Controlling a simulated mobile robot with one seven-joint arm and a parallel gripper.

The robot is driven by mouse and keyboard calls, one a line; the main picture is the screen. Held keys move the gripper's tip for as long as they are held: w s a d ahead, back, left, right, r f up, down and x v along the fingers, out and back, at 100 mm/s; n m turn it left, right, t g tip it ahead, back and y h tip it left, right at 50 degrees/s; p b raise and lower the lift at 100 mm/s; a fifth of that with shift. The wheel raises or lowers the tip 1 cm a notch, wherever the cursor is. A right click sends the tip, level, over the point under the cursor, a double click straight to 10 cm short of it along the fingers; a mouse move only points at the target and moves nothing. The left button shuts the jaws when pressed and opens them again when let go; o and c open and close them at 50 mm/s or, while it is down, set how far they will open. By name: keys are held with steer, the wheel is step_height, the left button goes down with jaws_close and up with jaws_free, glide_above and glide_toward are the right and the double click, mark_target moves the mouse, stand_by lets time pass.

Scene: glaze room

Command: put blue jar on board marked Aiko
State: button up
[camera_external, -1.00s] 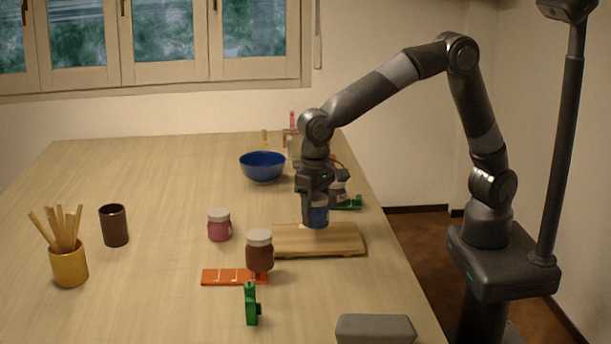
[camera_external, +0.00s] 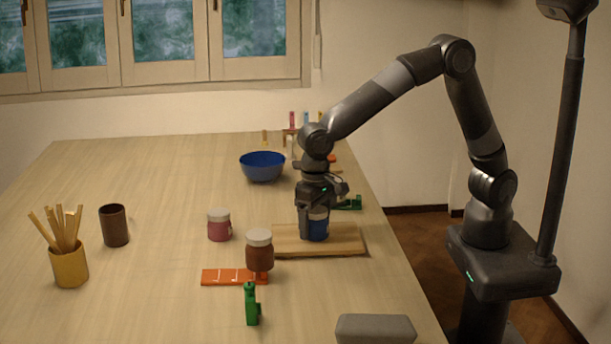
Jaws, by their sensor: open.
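The blue jar (camera_external: 319,229) stands upright on the wooden board (camera_external: 345,240), left of the board's middle. My gripper (camera_external: 311,233) points down at the jar, with its open fingers around or close beside it. The fingers and wrist hide the jar's top and left part. I cannot read any name on the board from here.
Left of the board stand a pink jar (camera_external: 219,227) and a brown jar (camera_external: 260,254) by an orange strip (camera_external: 225,277). A blue bowl (camera_external: 262,168) stands behind. A green object (camera_external: 251,305) and a grey block (camera_external: 374,329) are in front.

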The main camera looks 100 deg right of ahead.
step_height(320, 180, up, 12)
steer(key=shift+r, duration=0.1)
steer(key=shift+s+d+r, duration=0.15)
steer(key=shift+d+r, duration=0.05)
steer(key=s+d+r+n+t, duration=0.4)
steer(key=s+d, duration=0.5)
steer(key=s, duration=0.6)
steer(key=s+d+f+n, duration=0.1)
steer(key=s+d+n, duration=0.1)
steer(key=s, duration=0.5)
steer(key=s+d+f+n+t, duration=0.1)
steer(key=s+d+f, duration=0.1)
steer(key=s, duration=0.5)
steer(key=shift+d+n+t, duration=0.3)
steer(key=shift+d+n, duration=0.1)
steer(key=shift+d, duration=0.05)
